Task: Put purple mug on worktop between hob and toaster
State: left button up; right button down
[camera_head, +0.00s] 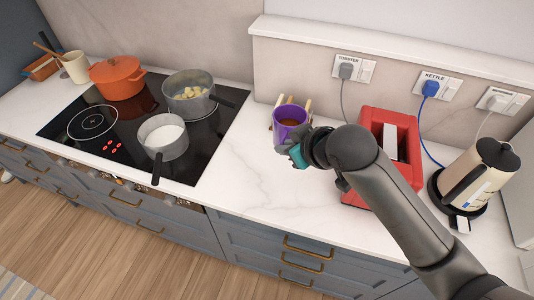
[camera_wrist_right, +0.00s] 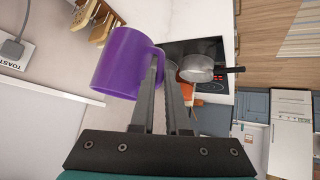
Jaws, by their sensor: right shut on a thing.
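My right gripper (camera_head: 296,153) is at the mug's near side. In the right wrist view, the gripper's fingers (camera_wrist_right: 166,85) are shut on the handle of the mug (camera_wrist_right: 122,62). I cannot tell whether the mug's base touches the worktop. My arm hides part of the toaster. My left gripper is not in view.
A wooden rack (camera_wrist_right: 98,20) stands close behind the mug. A saucepan of white liquid (camera_head: 163,136), a pan with yellow pieces (camera_head: 189,94) and an orange pot (camera_head: 118,78) are on the hob. A cream kettle (camera_head: 478,176) stands at the right. The worktop's front is clear left of my arm.

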jog(key=shift+w+a+f+b, duration=0.15)
jog(key=shift+f+b, duration=0.4)
jog(key=shift+f, duration=4.3)
jog(key=shift+w+a+f+b, duration=0.1)
jog(key=shift+f+b, duration=0.45)
jog(key=shift+f, duration=4.3)
jog(key=shift+f, duration=0.1)
jog(key=c, duration=1.3)
grip_release()
jog(key=shift+s+d+f, duration=0.1)
jog(key=shift+f, duration=0.05)
jog(key=o, duration=0.4)
jog(key=shift+s+r, duration=0.1)
jog(key=shift+r, duration=0.15)
jog(key=p+v, duration=0.2)
jog(key=v, duration=0.9)
jog(key=shift+s+d+r, duration=0.15)
jog(key=shift+s+r, duration=0.05)
jog(key=shift+r, duration=0.1)
